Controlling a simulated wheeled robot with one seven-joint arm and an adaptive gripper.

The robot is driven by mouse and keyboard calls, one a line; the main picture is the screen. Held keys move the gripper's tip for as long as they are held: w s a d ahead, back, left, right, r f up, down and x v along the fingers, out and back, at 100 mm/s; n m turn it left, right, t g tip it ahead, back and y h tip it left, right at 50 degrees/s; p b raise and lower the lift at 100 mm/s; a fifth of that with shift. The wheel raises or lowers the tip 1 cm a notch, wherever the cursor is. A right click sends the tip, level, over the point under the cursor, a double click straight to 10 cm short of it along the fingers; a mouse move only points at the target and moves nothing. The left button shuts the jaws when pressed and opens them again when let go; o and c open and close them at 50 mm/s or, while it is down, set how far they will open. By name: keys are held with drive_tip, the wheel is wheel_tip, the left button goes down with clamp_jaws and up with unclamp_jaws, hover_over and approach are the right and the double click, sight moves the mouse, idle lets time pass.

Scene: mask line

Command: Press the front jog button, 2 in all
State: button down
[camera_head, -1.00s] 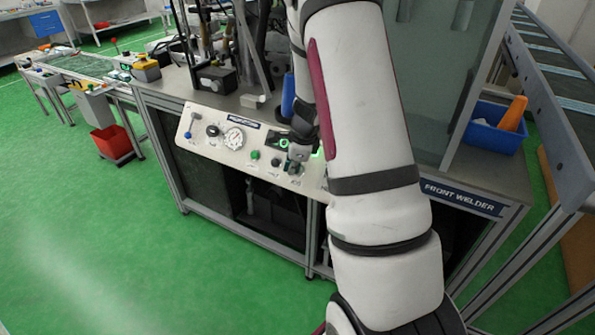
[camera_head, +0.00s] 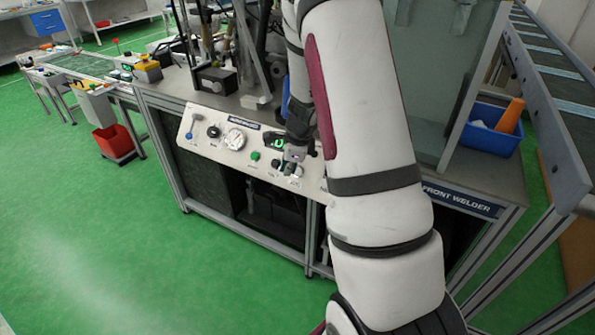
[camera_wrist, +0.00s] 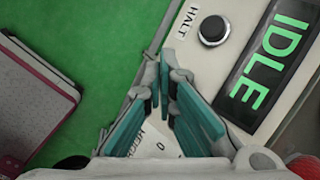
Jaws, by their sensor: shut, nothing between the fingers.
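The front welder's sloped white control panel (camera_head: 205,143) carries a gauge, several knobs and buttons, and a dark display. My gripper (camera_head: 289,168) is over the right part of this panel, with its fingers pointing down at it. In the wrist view my gripper's teal finger pads (camera_wrist: 163,75) come together at the tips, with nothing between them. A black round button labelled HALT (camera_wrist: 213,28) is to the right of the fingertips, apart from them. No JOG label is readable; the front jog button cannot be picked out. Whether the fingertips touch the panel cannot be told.
The display (camera_wrist: 268,62) reads IDLE in green. A green button (camera_head: 255,156) is on the panel left of my gripper. A blue bin (camera_head: 487,138) stands on the right of the bench. Green floor (camera_head: 110,240) is clear at the front left.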

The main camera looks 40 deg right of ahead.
drive_tip(key=shift+s+a+r+p, duration=0.3)
drive_tip(key=shift+a+r+p, duration=0.25)
drive_tip(key=shift+a+r, duration=0.2)
drive_tip(key=shift+s+a+r+p, duration=0.3)
drive_tip(key=shift+a+r+p, duration=0.3)
drive_tip(key=shift+a, duration=0.1)
drive_tip(key=shift+r, duration=0.1)
drive_tip(key=s+a+r+n+t+y+p, duration=0.1)
drive_tip(key=s+a+r+n, duration=0.2)
drive_tip(key=a+r+n, duration=0.55)
drive_tip(key=s+a+r+n+y+p, duration=0.1)
drive_tip(key=s+a+r+n, duration=0.4)
drive_tip(key=r, duration=0.6)
drive_tip(key=s+a+r+n+p, duration=0.1)
drive_tip(key=s+a+r+n, duration=0.1)
drive_tip(key=s, duration=0.5)
drive_tip(key=s+a+r+n+h+p, duration=0.1)
drive_tip(key=s+a+r+n, duration=0.1)
drive_tip(key=s+r+n, duration=0.3)
drive_tip(key=s+a+r+n+p, duration=0.1)
drive_tip(key=s+a+r+n, duration=0.1)
drive_tip(key=s+n, duration=0.3)
drive_tip(key=s+r, duration=0.1)
drive_tip(key=s, duration=0.3)
drive_tip(key=shift+a+r+n+h, duration=0.25)
drive_tip(key=shift+r+n+h, duration=0.05)
drive_tip(key=shift+n+h, duration=0.1)
